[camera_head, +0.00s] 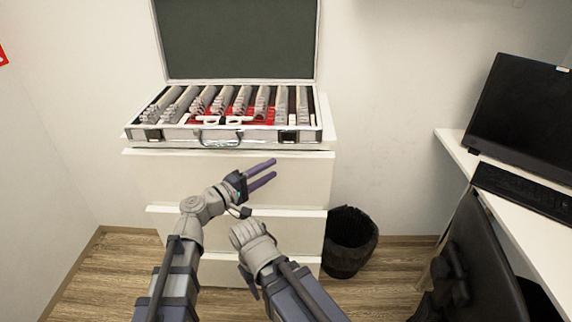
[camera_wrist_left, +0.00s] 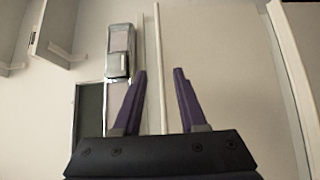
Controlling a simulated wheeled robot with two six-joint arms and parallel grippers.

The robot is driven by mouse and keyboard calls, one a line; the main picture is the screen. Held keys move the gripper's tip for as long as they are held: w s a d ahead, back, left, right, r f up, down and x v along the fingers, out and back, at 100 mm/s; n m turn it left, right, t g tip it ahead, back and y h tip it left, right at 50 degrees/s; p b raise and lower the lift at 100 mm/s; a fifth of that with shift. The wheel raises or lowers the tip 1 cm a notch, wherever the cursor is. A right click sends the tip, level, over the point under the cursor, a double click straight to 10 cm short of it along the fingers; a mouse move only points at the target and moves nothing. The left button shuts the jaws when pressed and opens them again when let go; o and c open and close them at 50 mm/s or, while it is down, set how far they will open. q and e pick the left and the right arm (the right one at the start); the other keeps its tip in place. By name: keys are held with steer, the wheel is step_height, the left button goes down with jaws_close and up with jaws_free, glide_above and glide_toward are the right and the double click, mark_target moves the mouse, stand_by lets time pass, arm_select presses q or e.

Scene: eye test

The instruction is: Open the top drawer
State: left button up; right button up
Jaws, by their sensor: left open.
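The top drawer (camera_head: 160,180) is the upper white front of a white drawer unit in the head view, and it looks closed. No handle shows on it; its upper edge is a thin lip. My left gripper (camera_head: 275,169) has two purple fingers and is open and empty in front of the drawer's right half, close below the lip. In the left wrist view, turned sideways, the gripper (camera_wrist_left: 160,72) faces the pale drawer front (camera_wrist_left: 225,70), with the lip line between the fingers. Contact cannot be told. My right arm's wrist is low in front of the unit; its fingers do not show clearly.
An open silver case (camera_head: 180,133) with several rows of grey pieces stands on the unit. A black waste bin (camera_head: 350,245) stands right of it. A white desk (camera_head: 510,215) with monitor (camera_head: 525,110) and a dark chair (camera_head: 485,265) are at the right. Some floor shows at left.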

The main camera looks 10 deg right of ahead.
mark_target(292, 158)
arm_select(q)
steer(key=x, duration=0.7)
steer(key=shift+w+d+f, duration=0.1)
steer(key=shift+w+d, duration=0.05)
steer(key=shift+d, duration=0.15)
jaws_close()
stand_by(1.2)
